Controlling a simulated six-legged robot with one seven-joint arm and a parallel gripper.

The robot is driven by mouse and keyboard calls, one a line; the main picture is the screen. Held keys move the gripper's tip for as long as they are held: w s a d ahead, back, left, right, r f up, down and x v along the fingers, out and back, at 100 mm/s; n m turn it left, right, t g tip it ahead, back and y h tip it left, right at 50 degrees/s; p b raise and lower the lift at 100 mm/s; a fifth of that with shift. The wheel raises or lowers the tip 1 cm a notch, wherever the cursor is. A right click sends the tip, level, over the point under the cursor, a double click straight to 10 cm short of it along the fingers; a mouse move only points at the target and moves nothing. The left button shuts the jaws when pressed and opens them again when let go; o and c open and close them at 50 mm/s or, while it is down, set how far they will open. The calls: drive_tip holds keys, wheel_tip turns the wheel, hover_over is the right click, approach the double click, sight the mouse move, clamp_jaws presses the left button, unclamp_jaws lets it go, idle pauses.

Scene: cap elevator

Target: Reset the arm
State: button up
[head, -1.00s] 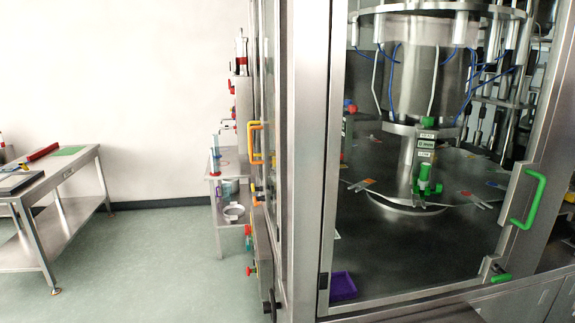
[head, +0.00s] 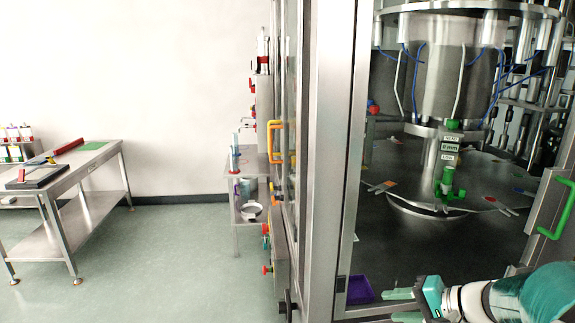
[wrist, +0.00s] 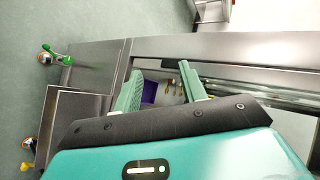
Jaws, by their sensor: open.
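My gripper (head: 400,305) shows at the lower right of the head view, in front of the steel-framed machine (head: 340,150). Its two green fingers are apart, with nothing seen between them, and they point left. In the wrist view the open fingers (wrist: 160,75) flank a gap. Through the gap a purple bin (wrist: 149,92) shows beyond. The teal-and-white arm comes in from the right edge of the head view.
The purple bin (head: 360,290) lies inside the machine, close beside my gripper. A green door handle (head: 557,208) is at the right and an orange handle (head: 275,141) at the left. A steel table (head: 85,180) stands at the left. The floor (head: 180,255) between is clear.

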drive_tip(key=s+a+r+n+g+h, duration=0.1)
drive_tip(key=s+a+r+n+h, duration=0.1)
drive_tip(key=s+a+n+h, duration=0.2)
drive_tip(key=s+a+r+n+g+h, duration=0.1)
drive_tip(key=s+a+r+n+h, duration=0.2)
drive_tip(key=s+a, duration=0.5)
drive_tip(key=shift+s+a+r+n+h, duration=0.35)
drive_tip(key=shift+s+n+h, duration=0.4)
drive_tip(key=shift+s, duration=1.3)
idle(0.6)
